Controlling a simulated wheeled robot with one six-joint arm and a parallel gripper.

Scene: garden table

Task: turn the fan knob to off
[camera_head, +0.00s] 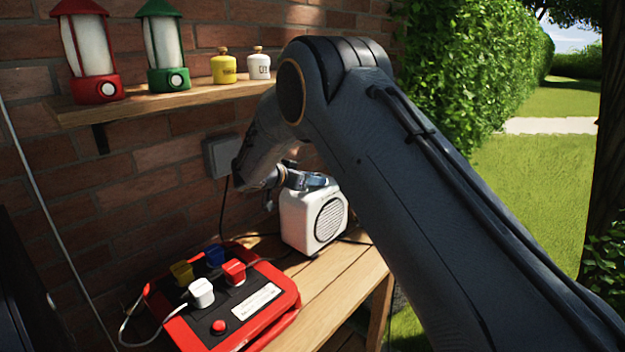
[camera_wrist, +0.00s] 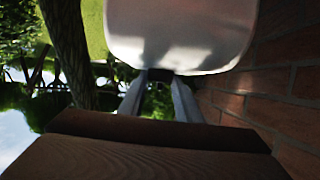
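The fan is a white box (camera_head: 296,222) with a round grille on its front, standing on the wooden bench in the head view. In the wrist view its pale body (camera_wrist: 180,35) fills the upper middle. A small dark piece that looks like the knob (camera_wrist: 160,75) sits at its edge. My gripper (camera_head: 305,181) is at the fan's top in the head view. In the wrist view its two grey fingers (camera_wrist: 158,95) reach toward the dark piece, one on each side. Whether they touch it is unclear. The knob's setting is not readable.
A red power strip box (camera_head: 285,294) with plugs and cables lies left of the fan. A wooden shelf (camera_head: 165,103) with two lanterns and two small canisters hangs above. The brick wall (camera_head: 150,150) is close behind. A brown wood-grained surface (camera_wrist: 150,160) partly blocks the wrist view.

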